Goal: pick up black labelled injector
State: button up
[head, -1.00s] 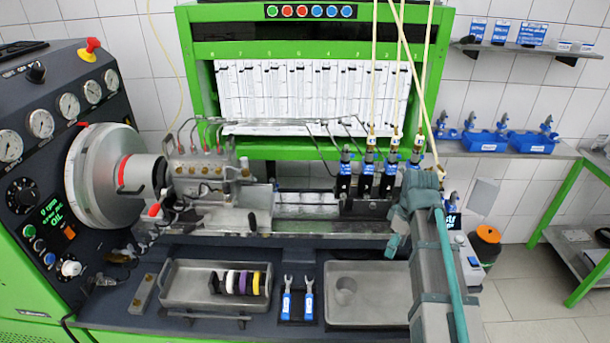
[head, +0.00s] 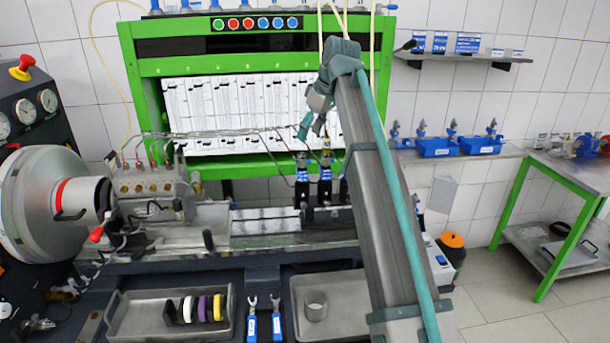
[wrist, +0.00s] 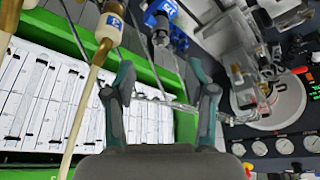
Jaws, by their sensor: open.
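Black injectors with blue labels stand upright in a row on the bench: one at the left (head: 303,185), one beside it (head: 325,182), and another partly hidden behind my arm (head: 344,190). My gripper (head: 311,127) is above the left two, in front of the white chart panel, apart from the injector bodies as far as I can tell. In the wrist view my gripper (wrist: 163,92) is open with nothing between its fingers. A blue-labelled injector top (wrist: 160,22) shows beyond the fingertips, at the upper edge.
Pale hoses (wrist: 85,110) hang close to the gripper, with a brass fitting (wrist: 108,32). Thin metal pipes (head: 215,135) run left of the injectors. Trays (head: 345,325) sit in front. Blue injector stands (head: 435,146) are on the right shelf.

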aim_at(302, 154)
jog(key=x, duration=0.4)
jog(key=shift+p, duration=0.4)
jog(key=shift+p+x, duration=1.1)
jog(key=shift+x, duration=1.45)
jog(key=shift+s+d, duration=0.15)
jog(key=shift+s, duration=0.05)
jog(key=shift+c, duration=0.3)
grip_shut()
